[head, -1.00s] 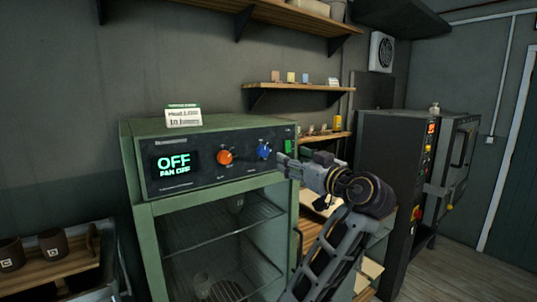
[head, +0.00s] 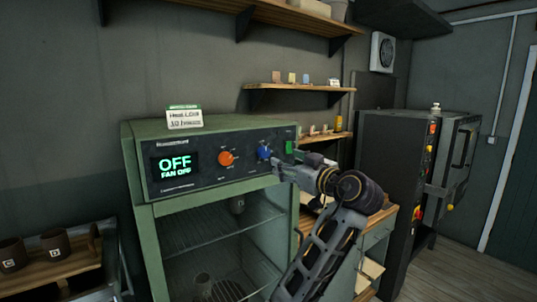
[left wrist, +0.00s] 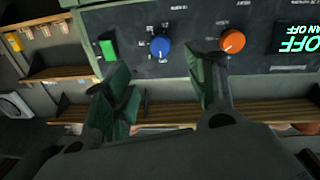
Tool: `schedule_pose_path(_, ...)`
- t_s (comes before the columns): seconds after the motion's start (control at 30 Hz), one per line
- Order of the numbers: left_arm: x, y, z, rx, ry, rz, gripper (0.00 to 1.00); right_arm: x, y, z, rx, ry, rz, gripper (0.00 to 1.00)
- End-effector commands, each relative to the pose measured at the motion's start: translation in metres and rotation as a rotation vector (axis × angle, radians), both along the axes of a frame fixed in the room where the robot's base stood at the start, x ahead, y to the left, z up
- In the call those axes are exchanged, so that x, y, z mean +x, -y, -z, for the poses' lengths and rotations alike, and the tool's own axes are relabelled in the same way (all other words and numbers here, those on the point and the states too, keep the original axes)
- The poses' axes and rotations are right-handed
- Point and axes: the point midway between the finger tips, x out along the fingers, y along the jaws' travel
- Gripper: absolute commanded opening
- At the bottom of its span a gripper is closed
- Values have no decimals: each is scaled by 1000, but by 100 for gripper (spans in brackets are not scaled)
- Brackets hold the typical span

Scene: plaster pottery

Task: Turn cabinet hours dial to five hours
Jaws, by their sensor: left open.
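The green cabinet (head: 162,216) has a dark control panel with a blue dial (head: 264,152) and an orange dial (head: 226,158). The display (head: 175,166) reads OFF and FAN OFF. The panel's small dial lettering is too small to read. My left gripper (head: 279,168) is open just below and right of the blue dial. In the left wrist view, the blue dial (left wrist: 160,46) appears beyond the gap between the open fingers (left wrist: 163,68), with nothing held. The orange dial (left wrist: 232,41) lies beyond the right-hand finger. Contact with the blue dial cannot be made out. My right gripper is out of view.
A green switch (head: 289,147) sits right of the blue dial, close to my gripper. A card (head: 184,117) with blurred text stands on the cabinet. Wall shelves (head: 298,87) hold small items behind. A dark machine (head: 390,165) stands at the right, cups (head: 54,244) at the left.

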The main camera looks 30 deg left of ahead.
Motion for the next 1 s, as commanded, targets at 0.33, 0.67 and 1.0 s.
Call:
schedule_pose_path(0.33, 21, -42, -2, 3, 0, -3, 57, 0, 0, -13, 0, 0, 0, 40)
schedule_pose_path(0.67, 40, -80, -2, 1, -1, -3, 57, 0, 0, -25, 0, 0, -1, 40)
schedule_pose_path(1.0, 51, -100, -1, 0, 0, -1, 57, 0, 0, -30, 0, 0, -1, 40)
